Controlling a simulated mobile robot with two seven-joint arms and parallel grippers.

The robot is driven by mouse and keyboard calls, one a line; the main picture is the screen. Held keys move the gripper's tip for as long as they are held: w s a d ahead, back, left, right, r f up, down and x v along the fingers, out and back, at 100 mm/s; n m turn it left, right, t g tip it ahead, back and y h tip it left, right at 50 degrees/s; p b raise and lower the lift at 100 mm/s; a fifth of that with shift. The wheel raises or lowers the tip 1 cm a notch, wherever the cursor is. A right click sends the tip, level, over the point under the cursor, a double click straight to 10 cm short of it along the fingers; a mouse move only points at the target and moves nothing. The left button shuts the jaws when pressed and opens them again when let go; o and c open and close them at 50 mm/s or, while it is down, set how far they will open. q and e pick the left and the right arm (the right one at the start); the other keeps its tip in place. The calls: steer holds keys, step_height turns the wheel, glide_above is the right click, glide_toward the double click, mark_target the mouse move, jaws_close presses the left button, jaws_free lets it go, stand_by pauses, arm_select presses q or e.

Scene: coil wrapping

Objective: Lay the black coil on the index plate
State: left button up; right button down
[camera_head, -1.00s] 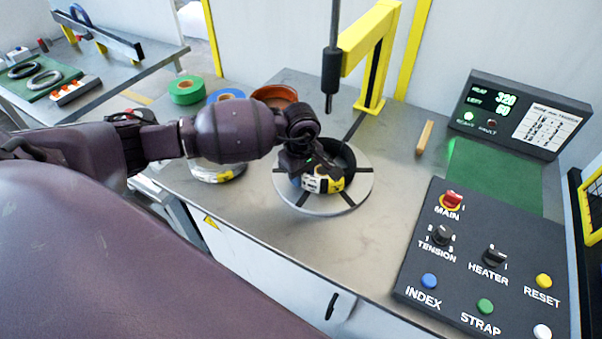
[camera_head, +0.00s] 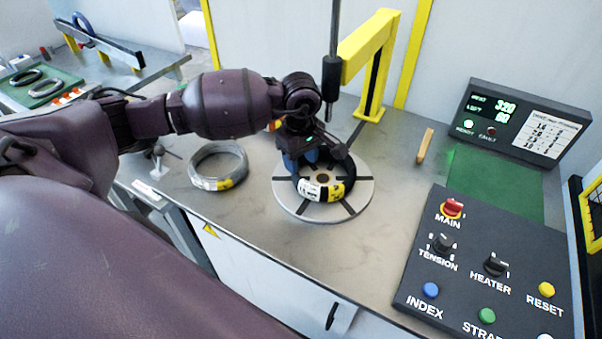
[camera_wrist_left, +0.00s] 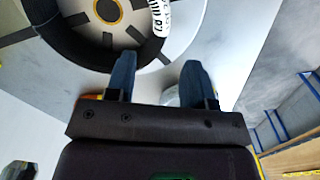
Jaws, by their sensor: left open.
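The black coil (camera_head: 350,175) with a white and yellow label lies flat on the round, pale index plate (camera_head: 323,213). It sits about the plate's middle, inside the rim. My left gripper (camera_head: 304,162) is open at the coil's far left side, with its blue fingers partly hidden by the gripper body. In the left wrist view, the two blue fingers (camera_wrist_left: 158,72) are apart. One overlaps the black coil (camera_wrist_left: 68,48) in the picture and the other is outside it, over the plate (camera_wrist_left: 185,30). I cannot tell whether a finger touches the coil. My right gripper is not in view.
A grey coil (camera_head: 218,167) lies left of the plate. A yellow post (camera_head: 372,75) and a hanging dark rod (camera_head: 331,75) stand behind it. The control panel (camera_head: 487,265) is at the right, near a wooden block (camera_head: 425,145). The table front is clear.

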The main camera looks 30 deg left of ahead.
arm_select(q)
steer(key=shift+r, duration=1.8)
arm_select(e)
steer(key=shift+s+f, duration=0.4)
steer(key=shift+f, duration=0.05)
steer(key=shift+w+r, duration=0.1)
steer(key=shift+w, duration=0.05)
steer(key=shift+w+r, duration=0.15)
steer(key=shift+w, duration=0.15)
